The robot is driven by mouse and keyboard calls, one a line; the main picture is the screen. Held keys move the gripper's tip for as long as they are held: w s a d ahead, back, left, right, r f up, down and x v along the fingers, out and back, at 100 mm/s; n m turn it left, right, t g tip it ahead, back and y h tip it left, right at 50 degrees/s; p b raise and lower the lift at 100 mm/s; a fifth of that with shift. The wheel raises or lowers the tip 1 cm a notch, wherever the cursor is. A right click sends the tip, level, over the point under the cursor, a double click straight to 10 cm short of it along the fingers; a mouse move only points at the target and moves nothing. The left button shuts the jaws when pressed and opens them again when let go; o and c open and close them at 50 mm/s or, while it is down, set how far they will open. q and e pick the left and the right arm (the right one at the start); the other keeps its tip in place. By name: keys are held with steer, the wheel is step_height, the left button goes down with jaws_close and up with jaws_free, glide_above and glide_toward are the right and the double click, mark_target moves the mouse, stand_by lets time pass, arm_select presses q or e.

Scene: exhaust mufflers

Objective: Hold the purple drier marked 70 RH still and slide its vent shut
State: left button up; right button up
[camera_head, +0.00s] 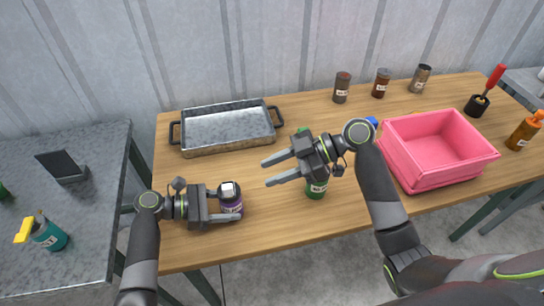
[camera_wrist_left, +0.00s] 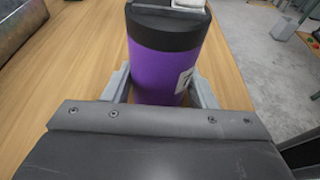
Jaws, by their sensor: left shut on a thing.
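The purple drier (camera_head: 231,204) stands upright near the front left of the wooden table. It has a black top with a pale piece on it. My left gripper (camera_head: 228,206) is shut around its body. In the left wrist view the purple drier (camera_wrist_left: 163,72) sits between the two fingers of my left gripper (camera_wrist_left: 160,88). A white label shows at its right side, but its marking is only partly visible. The state of the vent cannot be told. My right gripper (camera_head: 268,172) is open and empty, above the table to the right of the drier, fingers pointing left.
A green canister (camera_head: 316,189) stands under my right gripper. A metal tray (camera_head: 228,128) lies behind the drier. A pink bin (camera_head: 437,150) stands at the right. Bare table lies between the tray and the drier.

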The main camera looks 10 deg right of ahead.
arm_select(q)
steer(key=o, duration=0.8)
steer(key=shift+o, duration=0.2)
